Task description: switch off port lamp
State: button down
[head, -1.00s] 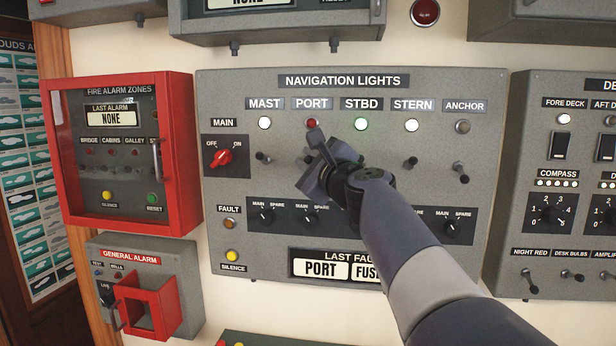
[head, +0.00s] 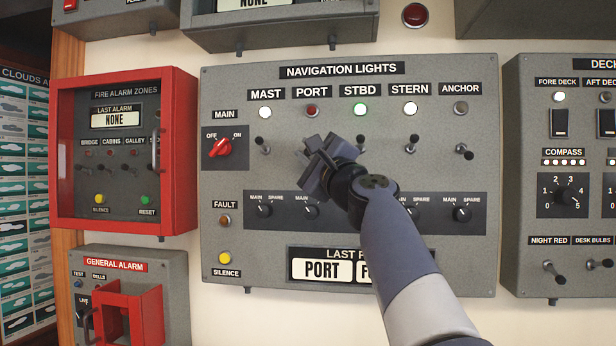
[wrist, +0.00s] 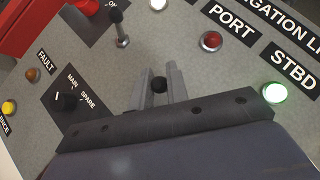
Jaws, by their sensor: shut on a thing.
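The NAVIGATION LIGHTS panel (head: 230,180) fills the middle of the head view. The PORT lamp (head: 312,109) is dark red; it also shows in the wrist view (wrist: 211,41). My gripper (head: 321,148) is at the panel just below this lamp and covers the PORT toggle in the head view. In the wrist view the fingers (wrist: 159,80) are shut on the toggle's black tip (wrist: 159,85). The toggle's base and lean are hidden.
The MAST toggle (head: 262,146) is to the left and the STERN toggle (head: 411,144) to the right. The STBD lamp (head: 360,109) glows green. Rotary MAIN/SPARE knobs (head: 265,210) sit below. A red fire alarm box (head: 178,150) stands out at the left.

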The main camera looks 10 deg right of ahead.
jog(key=shift+w+f+n+t+y+b, duration=0.1)
jog(key=shift+f+n+t+y+b, duration=0.45)
jog(key=shift+b, duration=1.5)
jog(key=shift+n+y+b, duration=0.55)
jog(key=shift+n+b, duration=0.2)
jog(key=shift+b, duration=0.2)
jog(key=shift+r, duration=0.1)
jog(key=c, duration=1.4)
grip_release()
jog(key=shift+s+d+f+b, duration=0.2)
jog(key=shift+s+f+b, duration=0.2)
jog(key=shift+b, duration=0.1)
jog(key=b+v, duration=0.5)
jog(key=v, duration=0.4)
jog(key=shift+s+d, duration=0.15)
jog(key=shift+s, duration=0.2)
jog(key=shift+w, duration=0.1)
